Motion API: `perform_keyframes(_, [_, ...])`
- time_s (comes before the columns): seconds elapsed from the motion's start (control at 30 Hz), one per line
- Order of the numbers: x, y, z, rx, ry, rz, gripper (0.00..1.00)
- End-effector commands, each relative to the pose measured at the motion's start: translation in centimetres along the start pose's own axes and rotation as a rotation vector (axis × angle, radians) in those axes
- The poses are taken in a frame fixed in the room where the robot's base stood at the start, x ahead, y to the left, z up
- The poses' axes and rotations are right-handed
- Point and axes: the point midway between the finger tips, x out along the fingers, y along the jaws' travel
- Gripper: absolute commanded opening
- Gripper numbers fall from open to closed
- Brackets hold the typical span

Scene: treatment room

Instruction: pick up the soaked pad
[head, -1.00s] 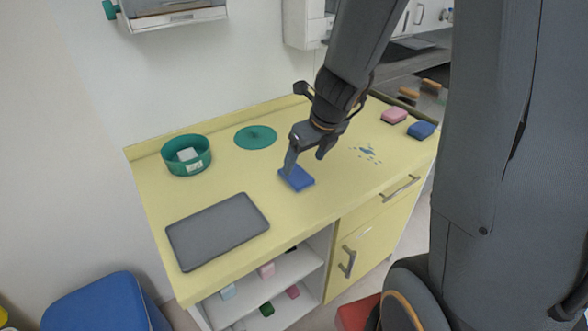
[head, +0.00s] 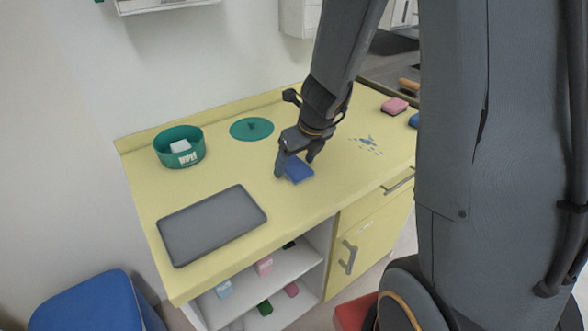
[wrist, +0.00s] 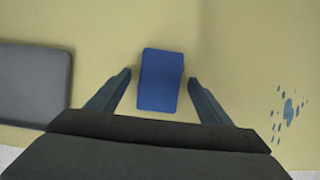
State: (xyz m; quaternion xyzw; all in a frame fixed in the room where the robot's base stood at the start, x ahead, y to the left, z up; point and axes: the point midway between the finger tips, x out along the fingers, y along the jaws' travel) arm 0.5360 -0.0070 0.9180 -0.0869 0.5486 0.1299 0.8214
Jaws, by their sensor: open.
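A blue pad (head: 299,171) lies flat on the yellow counter, right under my gripper (head: 295,166). No marking shows whether it is the soaked one. In the wrist view the blue pad (wrist: 160,82) lies between the two fingers of my gripper (wrist: 159,77), with a gap on each side. My gripper is open and holds nothing. In the head view its near finger is at the pad's left side and partly covers it. How high the fingertips are above the counter is hard to tell.
A grey tray (head: 212,226) lies front left. A green bowl (head: 180,155) with a white block stands back left, beside a flat teal disc (head: 252,129). Blue splashes (head: 368,145) mark the counter right of the pad. A pink pad (head: 395,106) and another blue pad (head: 414,121) lie farther right.

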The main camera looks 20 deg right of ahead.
Motion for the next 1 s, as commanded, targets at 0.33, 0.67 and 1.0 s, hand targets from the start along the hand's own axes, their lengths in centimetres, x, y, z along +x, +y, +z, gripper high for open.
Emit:
perform_keyframes(0.33, [0.24,0.00,-0.12,0.000,0.000,0.000,0.73])
perform_keyframes(0.67, [0.20,0.01,-0.13,0.000,0.001,0.000,0.26])
perform_keyframes(1.0, [-0.57,0.02,0.16,-0.001,0.000,0.000,0.26])
